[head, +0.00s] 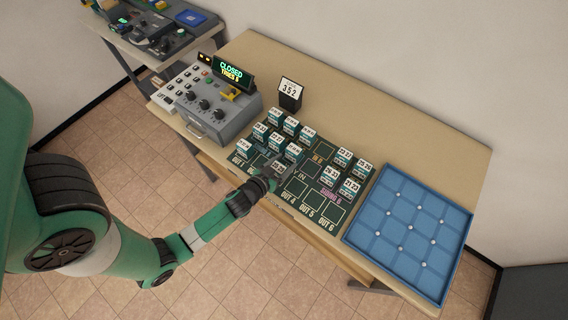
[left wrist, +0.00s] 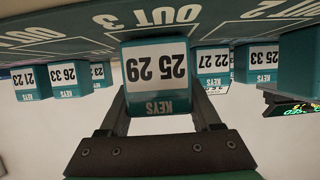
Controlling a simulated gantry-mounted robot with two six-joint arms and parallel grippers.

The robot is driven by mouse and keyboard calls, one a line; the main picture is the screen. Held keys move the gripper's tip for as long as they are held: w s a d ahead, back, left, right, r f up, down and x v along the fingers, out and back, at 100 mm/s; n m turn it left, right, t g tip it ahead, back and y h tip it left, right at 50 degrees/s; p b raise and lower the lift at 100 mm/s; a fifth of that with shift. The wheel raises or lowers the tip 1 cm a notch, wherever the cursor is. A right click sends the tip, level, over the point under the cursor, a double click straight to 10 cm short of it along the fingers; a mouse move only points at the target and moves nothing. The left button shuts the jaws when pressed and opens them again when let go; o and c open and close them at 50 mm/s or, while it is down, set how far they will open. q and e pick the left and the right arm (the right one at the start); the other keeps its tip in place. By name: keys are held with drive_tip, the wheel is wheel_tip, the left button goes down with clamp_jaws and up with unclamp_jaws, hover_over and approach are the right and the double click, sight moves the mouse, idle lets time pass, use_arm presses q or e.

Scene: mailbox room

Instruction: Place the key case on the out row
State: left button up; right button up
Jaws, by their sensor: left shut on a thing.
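My left gripper (head: 276,172) is shut on a teal key case (left wrist: 157,75) with a white label reading 25 29, which appears upside down in the left wrist view. The case also shows in the head view (head: 279,166), at the front edge of the dark green board (head: 303,189). In the left wrist view it is beside the OUT 3 lettering (left wrist: 154,17). I cannot tell whether it touches the board. The out row runs along the board's front, with bare outlined squares at OUT 4, OUT 5 (head: 310,205) and OUT 6. My right gripper is not in view.
Several other labelled key cases (head: 291,125) stand on the board, one near OUT 1 (head: 244,148). A grey console (head: 210,105) with a CLOSED display is left. A black stand reads 352 (head: 290,94). A blue compartment tray (head: 408,230) is right.

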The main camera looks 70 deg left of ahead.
use_arm(q)
drive_tip(key=shift+f, duration=0.25)
drive_tip(key=o, duration=1.4)
drive_tip(key=shift+r, duration=0.1)
drive_tip(key=shift+o, duration=0.2)
drive_tip(key=shift+r, duration=0.2)
drive_tip(key=shift+s+d, duration=0.2)
drive_tip(key=shift+s, duration=0.1)
drive_tip(key=b+v, duration=0.1)
drive_tip(key=v, duration=0.9)
drive_tip(key=shift+s+d+b, duration=0.15)
drive_tip(key=shift+d+b, duration=0.1)
drive_tip(key=shift+b, duration=0.15)
drive_tip(key=shift+s+d+r, duration=0.15)
drive_tip(key=shift+s+r, duration=0.2)
